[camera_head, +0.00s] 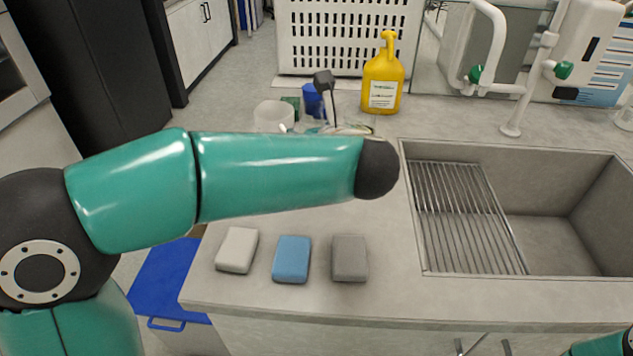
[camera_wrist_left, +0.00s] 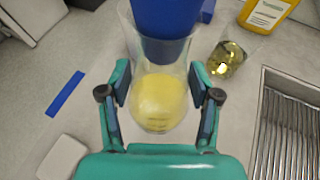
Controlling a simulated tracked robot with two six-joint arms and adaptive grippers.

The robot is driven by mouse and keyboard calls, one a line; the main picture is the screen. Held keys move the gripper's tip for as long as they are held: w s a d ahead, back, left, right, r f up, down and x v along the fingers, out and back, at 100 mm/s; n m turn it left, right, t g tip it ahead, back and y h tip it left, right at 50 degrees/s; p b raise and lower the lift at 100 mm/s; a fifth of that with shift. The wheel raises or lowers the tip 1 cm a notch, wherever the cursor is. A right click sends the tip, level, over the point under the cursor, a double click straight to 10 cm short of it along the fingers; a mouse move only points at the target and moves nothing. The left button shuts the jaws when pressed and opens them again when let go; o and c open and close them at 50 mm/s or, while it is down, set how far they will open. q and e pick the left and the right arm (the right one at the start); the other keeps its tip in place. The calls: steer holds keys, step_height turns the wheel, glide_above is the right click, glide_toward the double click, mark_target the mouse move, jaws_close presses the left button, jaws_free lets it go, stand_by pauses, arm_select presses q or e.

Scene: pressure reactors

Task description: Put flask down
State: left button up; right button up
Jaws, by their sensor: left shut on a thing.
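The flask (camera_wrist_left: 158,103) is clear glass with yellow in its lower part. In the left wrist view it stands between the two fingers of my left gripper (camera_wrist_left: 160,84), which is shut on it. In the head view my left arm reaches across the counter and hides most of the gripper and the flask. Whether the flask's base touches the counter (camera_head: 385,220) cannot be told. My right gripper is not in view; only a bit of my right arm shows at the lower right corner.
Beyond the flask are a blue container (camera_wrist_left: 163,18), a glass with yellowish liquid (camera_wrist_left: 228,58) and a yellow bottle (camera_head: 383,78). A whitish beaker (camera_head: 272,115) is left of them. White, blue (camera_head: 291,259) and grey sponges lie near the front edge. A sink (camera_head: 545,225) is right.

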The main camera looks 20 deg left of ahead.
arm_select(q)
step_height(320, 180, down, 10)
steer(key=shift+r+b, duration=0.1)
steer(key=shift+b, duration=0.4)
steer(key=shift+f, duration=0.2)
steer(key=o, duration=1.3)
